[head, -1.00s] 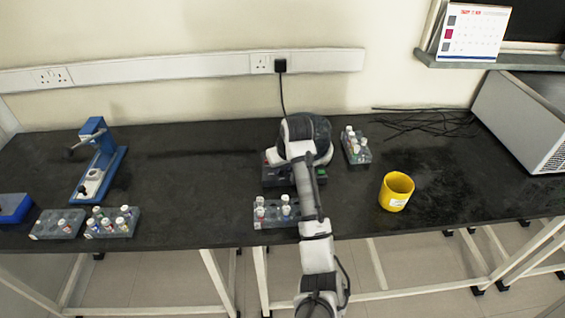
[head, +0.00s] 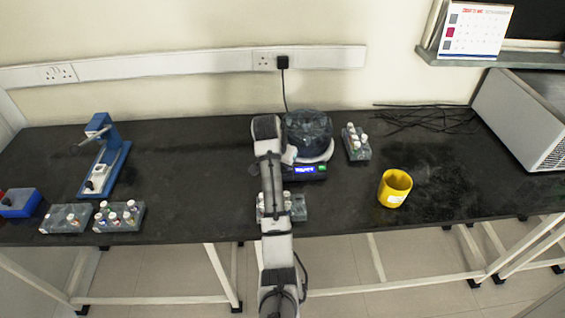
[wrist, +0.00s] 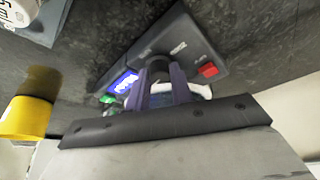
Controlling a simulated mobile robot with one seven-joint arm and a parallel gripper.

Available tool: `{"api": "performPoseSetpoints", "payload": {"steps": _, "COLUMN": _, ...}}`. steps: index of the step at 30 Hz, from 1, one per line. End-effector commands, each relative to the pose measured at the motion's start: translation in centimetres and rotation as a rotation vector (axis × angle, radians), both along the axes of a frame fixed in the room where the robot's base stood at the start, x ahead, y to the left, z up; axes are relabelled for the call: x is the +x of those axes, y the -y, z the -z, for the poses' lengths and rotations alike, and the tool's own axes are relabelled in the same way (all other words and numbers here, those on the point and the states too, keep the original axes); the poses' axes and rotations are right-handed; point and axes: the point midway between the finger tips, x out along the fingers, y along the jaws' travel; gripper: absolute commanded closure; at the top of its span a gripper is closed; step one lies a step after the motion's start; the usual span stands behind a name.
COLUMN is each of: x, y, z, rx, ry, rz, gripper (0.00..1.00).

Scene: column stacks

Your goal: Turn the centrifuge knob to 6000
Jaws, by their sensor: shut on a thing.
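The centrifuge (head: 307,135) has a dark, translucent domed top and a pale rim, and stands on the bench behind my arm. Its front panel has a lit blue display (head: 305,170), which also shows in the wrist view (wrist: 125,82); the digits are too blurred to read. In the wrist view, a dark round knob (wrist: 158,68) is beside the display, between it and a red button (wrist: 208,70). My gripper (wrist: 160,82) is shut on the knob, with a finger on either side. In the head view my arm hides the fingertips and knob.
A tube rack (head: 298,208) stands just in front of the centrifuge, partly behind my arm. Another rack (head: 358,153) and a yellow mug (head: 394,187) are to the right. A blue device (head: 105,165) and more racks (head: 66,218) stand left. The bench between is clear.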

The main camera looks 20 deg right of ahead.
Motion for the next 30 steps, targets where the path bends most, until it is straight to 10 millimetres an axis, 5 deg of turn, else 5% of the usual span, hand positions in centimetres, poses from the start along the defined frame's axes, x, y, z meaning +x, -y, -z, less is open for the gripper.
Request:
{"api": "performPoseSetpoints", "payload": {"steps": 13, "x": 0.18, "y": -0.07, "z": -0.13, "rx": -0.001, "ry": 0.002, "rz": 0.222, "gripper": 1.0}}
{"api": "performPoseSetpoints", "payload": {"steps": 30, "x": 0.2, "y": -0.03, "z": -0.17, "rx": -0.001, "ry": 0.004, "rz": 0.254, "gripper": 1.0}}
